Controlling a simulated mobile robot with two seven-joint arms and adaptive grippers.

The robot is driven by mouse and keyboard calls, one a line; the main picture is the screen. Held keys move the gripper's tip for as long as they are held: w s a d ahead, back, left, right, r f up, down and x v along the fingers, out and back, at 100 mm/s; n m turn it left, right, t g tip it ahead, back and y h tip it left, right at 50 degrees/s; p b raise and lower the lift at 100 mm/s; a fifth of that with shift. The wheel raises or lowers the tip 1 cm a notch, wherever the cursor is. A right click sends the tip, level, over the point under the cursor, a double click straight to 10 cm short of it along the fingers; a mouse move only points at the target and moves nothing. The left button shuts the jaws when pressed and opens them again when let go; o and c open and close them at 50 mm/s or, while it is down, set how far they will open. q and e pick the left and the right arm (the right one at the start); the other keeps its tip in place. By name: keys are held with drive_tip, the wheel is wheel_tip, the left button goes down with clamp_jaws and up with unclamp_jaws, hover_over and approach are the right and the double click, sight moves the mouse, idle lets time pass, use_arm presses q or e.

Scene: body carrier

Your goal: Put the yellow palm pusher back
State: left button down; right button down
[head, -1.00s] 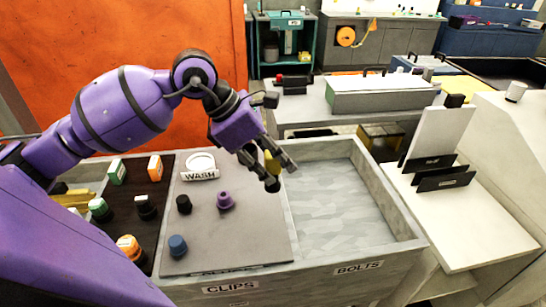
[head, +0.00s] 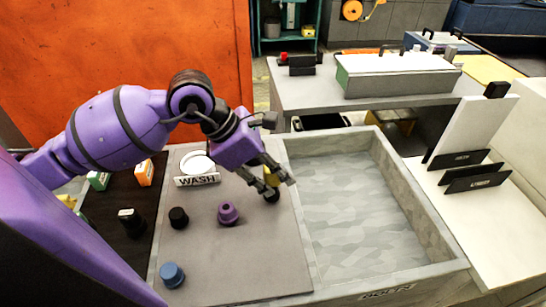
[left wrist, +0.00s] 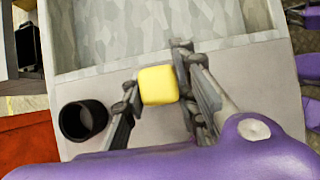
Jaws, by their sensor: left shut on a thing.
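The yellow palm pusher (head: 269,179) is a small yellow block between the fingers of my left gripper (head: 280,188). The gripper is shut on it, over the far right part of the grey mat, close to the wall of the grey bin. In the left wrist view the pusher (left wrist: 158,85) shows as a rounded yellow block between the two fingers (left wrist: 160,98). I cannot tell whether its lower end touches the mat. The grey mat (head: 245,265) also holds a purple knob (head: 228,213), a black one (head: 178,217) and a blue one (head: 172,275). My right gripper is not in view.
The WASH sign (head: 197,180) stands at the mat's far left. The grey bin (head: 365,210) to the right looks empty. Small bottles and boxes stand on a dark strip (head: 138,245) at the left. A dark round cup (left wrist: 82,120) shows beside the gripper in the wrist view.

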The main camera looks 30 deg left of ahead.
use_arm(q)
drive_tip(key=shift+f, duration=0.5)
drive_tip(key=shift+r, duration=0.1)
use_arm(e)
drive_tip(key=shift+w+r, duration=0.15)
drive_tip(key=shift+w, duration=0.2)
use_arm(q)
drive_tip(key=shift+f, duration=0.25)
drive_tip(key=c, duration=1.4)
unclamp_jaws()
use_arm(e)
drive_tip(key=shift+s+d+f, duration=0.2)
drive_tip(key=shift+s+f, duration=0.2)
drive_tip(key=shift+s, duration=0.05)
